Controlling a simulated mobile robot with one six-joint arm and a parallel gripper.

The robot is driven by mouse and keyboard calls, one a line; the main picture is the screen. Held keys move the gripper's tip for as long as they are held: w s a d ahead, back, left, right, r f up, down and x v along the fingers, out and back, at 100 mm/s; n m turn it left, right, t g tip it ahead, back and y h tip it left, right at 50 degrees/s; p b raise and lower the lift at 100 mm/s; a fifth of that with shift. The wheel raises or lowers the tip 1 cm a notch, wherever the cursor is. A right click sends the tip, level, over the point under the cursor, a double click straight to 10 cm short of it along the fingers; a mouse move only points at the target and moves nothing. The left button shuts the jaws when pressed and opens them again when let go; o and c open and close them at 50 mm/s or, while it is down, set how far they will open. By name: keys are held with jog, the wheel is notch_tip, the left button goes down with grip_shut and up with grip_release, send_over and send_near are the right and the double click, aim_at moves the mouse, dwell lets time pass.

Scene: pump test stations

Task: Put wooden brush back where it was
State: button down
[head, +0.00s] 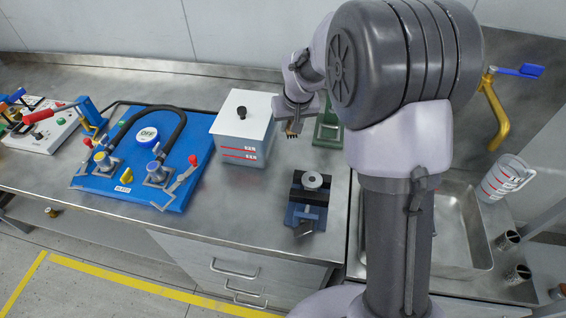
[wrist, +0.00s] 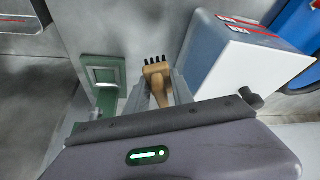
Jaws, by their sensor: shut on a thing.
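The wooden brush (wrist: 157,76) shows in the wrist view, with a tan handle and dark bristles pointing away from me. My gripper (wrist: 160,92) is shut on its handle. In the head view my gripper (head: 294,118) is between the white box and the green stand, and the brush's dark bristles (head: 293,132) show just below it. The brush appears to be held above the steel bench; the exact gap cannot be told. The green stand (head: 327,130) is right beside my gripper, partly hidden by my arm. It also shows in the wrist view (wrist: 102,72), with a square frame on top.
A white box (head: 243,124) with a black knob and red marks stands left of my gripper. A small vise (head: 308,203) is in front. A blue pump board (head: 142,158) lies farther left. A sink (head: 462,235), a yellow tap (head: 492,110) and a measuring jug (head: 502,178) are at right.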

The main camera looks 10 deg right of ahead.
aim_at(288, 153)
jog(key=f+b, duration=0.4)
jog(key=f, duration=0.6)
jog(key=shift+a, duration=0.2)
jog(key=shift+f, duration=0.2)
jog(key=c, duration=1.1)
grip_release()
